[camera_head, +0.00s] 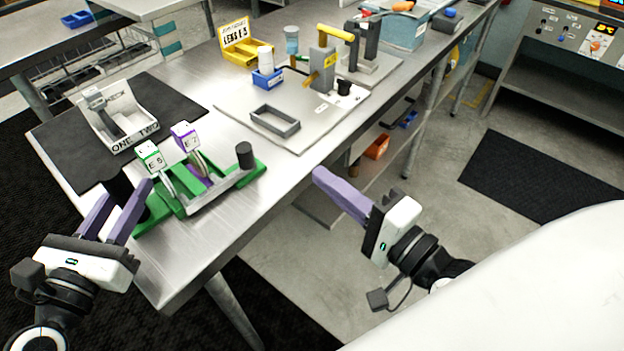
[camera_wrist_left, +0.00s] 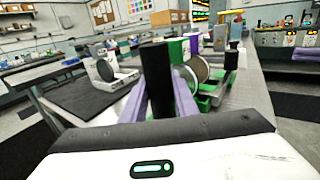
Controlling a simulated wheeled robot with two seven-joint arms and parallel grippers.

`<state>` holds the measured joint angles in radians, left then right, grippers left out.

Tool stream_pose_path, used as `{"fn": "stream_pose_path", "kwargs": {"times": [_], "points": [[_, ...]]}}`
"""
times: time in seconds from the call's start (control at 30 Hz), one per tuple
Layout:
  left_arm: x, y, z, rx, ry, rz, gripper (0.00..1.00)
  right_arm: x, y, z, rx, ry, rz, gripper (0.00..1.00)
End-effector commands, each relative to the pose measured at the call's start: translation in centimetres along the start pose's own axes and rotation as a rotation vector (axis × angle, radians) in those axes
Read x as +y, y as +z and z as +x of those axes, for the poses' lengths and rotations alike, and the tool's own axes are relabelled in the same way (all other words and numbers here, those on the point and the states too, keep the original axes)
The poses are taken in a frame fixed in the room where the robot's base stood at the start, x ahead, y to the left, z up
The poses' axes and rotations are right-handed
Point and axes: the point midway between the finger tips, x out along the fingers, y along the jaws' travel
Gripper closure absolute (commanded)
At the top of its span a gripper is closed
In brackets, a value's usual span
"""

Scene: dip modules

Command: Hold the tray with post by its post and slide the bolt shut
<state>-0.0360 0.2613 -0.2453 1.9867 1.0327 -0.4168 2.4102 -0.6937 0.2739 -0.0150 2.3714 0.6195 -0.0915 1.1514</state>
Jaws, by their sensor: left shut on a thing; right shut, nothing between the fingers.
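The green tray with post (camera_head: 150,222) sits near the front left of the metal table. Its black post (camera_head: 119,187) stands upright at the tray's left end, and it also shows in the left wrist view (camera_wrist_left: 157,85). My left gripper (camera_head: 126,193) is shut on this post, one purple finger on each side. A grey bar with an upright dark knob (camera_head: 244,154), apparently the bolt, lies along the tray's right part. I cannot tell how far it is slid. My right gripper (camera_head: 318,174) is shut and empty, right of the tray, off the table's front edge.
Discs with labelled blocks, E5 (camera_head: 150,156) and E7 (camera_head: 185,136), stand in the tray. A white box (camera_head: 122,118) sits on the black mat (camera_head: 60,138) behind. A grey board (camera_head: 240,113) with a frame and yellow-handled fixture lies further right. Bare metal lies right of the tray.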

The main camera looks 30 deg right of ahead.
Motion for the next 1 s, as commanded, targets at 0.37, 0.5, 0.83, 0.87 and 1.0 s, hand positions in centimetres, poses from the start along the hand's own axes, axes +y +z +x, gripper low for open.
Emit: {"fn": "stream_pose_path", "kwargs": {"times": [0.37, 0.5, 0.83, 0.87, 1.0], "points": [[0.1, 0.0, 0.0, 0.000, 0.001, 0.001, 0.51, 0.0, 0.0, 0.0, 0.000, 0.001, 0.000, 1.00], [0.0, 0.0, 0.0, 0.000, 0.001, 0.001, 0.51, 0.0, 0.0, 0.0, 0.000, 0.000, 0.000, 1.00], [0.1, -0.1, -2.2, 0.001, 0.002, 0.001, 0.51, 0.0, 0.0, 0.0, 0.000, 0.000, 0.000, 1.00], [0.1, -0.1, -2.5, 0.001, 0.001, 0.001, 0.51, 0.0, 0.0, 0.0, 0.000, 0.000, 0.000, 1.00], [0.0, -0.1, -3.6, 0.001, 0.001, 0.001, 0.51, 0.1, 0.0, 0.0, 0.000, 0.000, 0.000, 1.00]]}}
